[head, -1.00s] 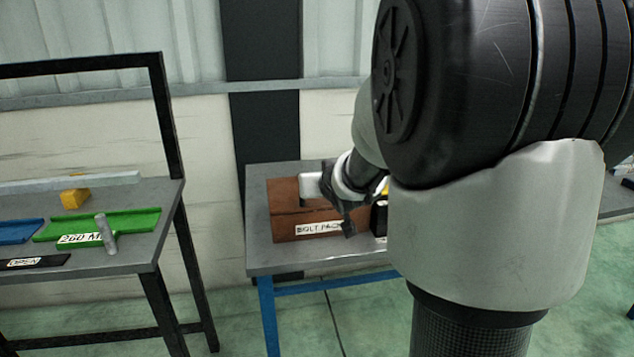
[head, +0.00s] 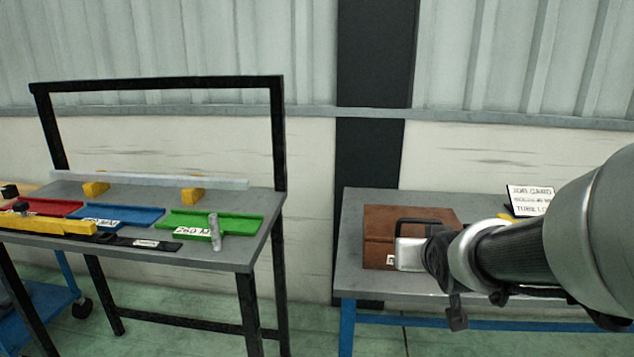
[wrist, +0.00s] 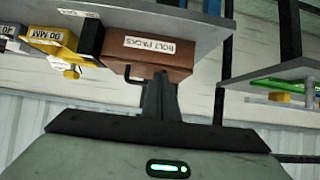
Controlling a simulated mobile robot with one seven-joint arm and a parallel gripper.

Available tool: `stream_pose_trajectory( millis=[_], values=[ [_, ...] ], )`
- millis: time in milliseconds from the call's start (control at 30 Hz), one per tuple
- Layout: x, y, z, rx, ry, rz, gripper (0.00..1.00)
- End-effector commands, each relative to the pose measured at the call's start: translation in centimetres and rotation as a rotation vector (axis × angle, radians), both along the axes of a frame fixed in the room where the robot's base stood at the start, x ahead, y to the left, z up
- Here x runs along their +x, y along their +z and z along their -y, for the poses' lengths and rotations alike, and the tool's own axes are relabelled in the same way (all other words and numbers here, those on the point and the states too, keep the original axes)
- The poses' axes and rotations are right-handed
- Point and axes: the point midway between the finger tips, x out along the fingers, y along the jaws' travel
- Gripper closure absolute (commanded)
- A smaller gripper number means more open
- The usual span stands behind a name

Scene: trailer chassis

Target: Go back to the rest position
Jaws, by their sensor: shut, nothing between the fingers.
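My gripper (wrist: 160,92) shows in the wrist view with its dark fingers together and nothing between them. In that view, the brown box labelled BOLT PACKS (wrist: 150,57) lies just beyond the fingertips; I cannot tell the exact gap. In the head view, my arm comes in from the right and its end overlaps the front of the brown box (head: 380,225). The fingertips cannot be made out there.
The box's grey table (head: 352,275) stands at right, with a job card (head: 531,199) behind my arm. A second table (head: 225,253) at left holds red, blue and green (head: 240,224) trays and a grey bar (head: 150,180). A floor gap separates the tables.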

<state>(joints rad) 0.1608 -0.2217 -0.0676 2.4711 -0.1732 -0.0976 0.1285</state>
Motion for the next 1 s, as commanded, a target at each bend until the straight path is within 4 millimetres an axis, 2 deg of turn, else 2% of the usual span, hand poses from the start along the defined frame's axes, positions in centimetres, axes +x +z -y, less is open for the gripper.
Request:
stream_pose_trajectory(
  millis=[33, 200, 533, 567, 600, 867, 1000],
  values=[
    [-1.8, 1.0, -1.5, 0.004, 0.017, -0.042, 1.0],
    [-8.7, 1.3, -5.3, 0.028, 0.068, -0.231, 1.0],
    [-20.5, 1.3, -10.3, 0.058, 0.191, -0.494, 1.0],
    [-20.2, 3.2, -10.1, 0.059, 0.187, -0.495, 1.0],
    [-20.0, 4.2, -10.1, 0.059, 0.184, -0.495, 1.0],
    [-20.0, 10.8, -10.0, 0.059, 0.182, -0.494, 1.0],
    [-19.9, 16.0, -10.0, 0.06, 0.182, -0.494, 1.0]
  ],
)
